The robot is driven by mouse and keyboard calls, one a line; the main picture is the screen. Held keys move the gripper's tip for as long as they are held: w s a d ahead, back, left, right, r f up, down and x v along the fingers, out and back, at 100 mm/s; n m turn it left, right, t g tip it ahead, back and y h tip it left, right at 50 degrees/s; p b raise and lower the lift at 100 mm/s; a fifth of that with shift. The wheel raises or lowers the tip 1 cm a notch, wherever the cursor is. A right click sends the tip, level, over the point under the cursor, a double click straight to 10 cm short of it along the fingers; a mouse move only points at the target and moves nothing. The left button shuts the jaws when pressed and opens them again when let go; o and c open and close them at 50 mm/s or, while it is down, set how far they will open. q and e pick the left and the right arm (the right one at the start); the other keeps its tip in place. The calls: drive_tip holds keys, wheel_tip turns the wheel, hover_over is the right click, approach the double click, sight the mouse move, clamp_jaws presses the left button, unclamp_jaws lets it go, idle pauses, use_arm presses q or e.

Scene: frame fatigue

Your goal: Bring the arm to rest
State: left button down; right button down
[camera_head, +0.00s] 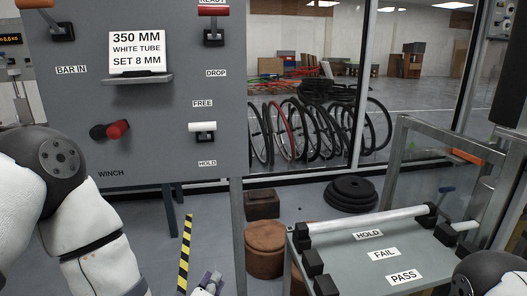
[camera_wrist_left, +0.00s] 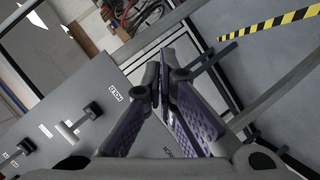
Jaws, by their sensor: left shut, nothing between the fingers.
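My left arm comes in from the left edge of the head view, bent downward. My left gripper (camera_head: 208,285) shows only in part at the bottom edge, low in front of the grey panel. In the left wrist view the purple-padded fingers of this gripper (camera_wrist_left: 162,82) meet at their tips, shut and empty. A dark and white part of my right arm shows in the bottom right corner of the head view; its gripper is out of the picture.
The grey panel (camera_head: 160,139) carries a red winch knob (camera_head: 118,129) and levers. A bench marked HOLD, FAIL and PASS (camera_head: 345,264) stands right, bearing a white tube (camera_head: 370,221). Brown stools (camera_head: 265,262) stand between. A striped floor strip (camera_head: 185,255) lies below.

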use_arm(q)
drive_tip(key=s+a+f+m+g, duration=0.2)
drive_tip(key=s+f+m+g, duration=0.25)
drive_tip(key=s+f, duration=0.45)
drive_tip(key=s+a+f+m+g, duration=0.25)
drive_tip(key=s+f+g, duration=0.35)
drive_tip(key=s, duration=0.5)
drive_tip(key=s+a+f+m+g, duration=0.1)
drive_tip(key=s+a+m+g, duration=0.1)
drive_tip(key=s, duration=0.8)
drive_tip(key=s+a+f+m+g+p, duration=0.1)
drive_tip(key=s+g, duration=0.3)
drive_tip(key=s, duration=0.6)
drive_tip(key=shift+s+a+f+m, duration=0.25)
drive_tip(key=shift+a+f+m, duration=0.2)
drive_tip(key=shift+a+m, duration=0.25)
use_arm(e)
drive_tip(key=shift+w+r+t, duration=0.4)
drive_tip(key=shift+w+r, duration=0.55)
